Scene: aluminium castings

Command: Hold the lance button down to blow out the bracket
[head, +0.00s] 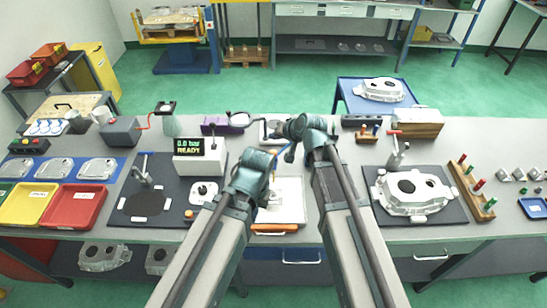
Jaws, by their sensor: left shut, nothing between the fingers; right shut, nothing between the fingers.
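My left gripper (270,178) is the lower one, over the back left part of a white tray or board (288,208) at the middle of the bench. My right gripper (287,141) is just above it in the picture, near a small pale block (268,131) at the back of the bench. Both grippers are shut with nothing held. They are small and partly covered by my own wrists. I cannot clearly make out the lance, its button or the bracket; my arms cover much of this area. I cannot tell whether either gripper touches anything.
A display (200,152) reads 0.0 bar READY. A dark mat (127,208) with a small stand is at left, near coloured trays (73,206). A large casting (410,190) lies on a dark mat at right. A peg rack (472,188) stands further right.

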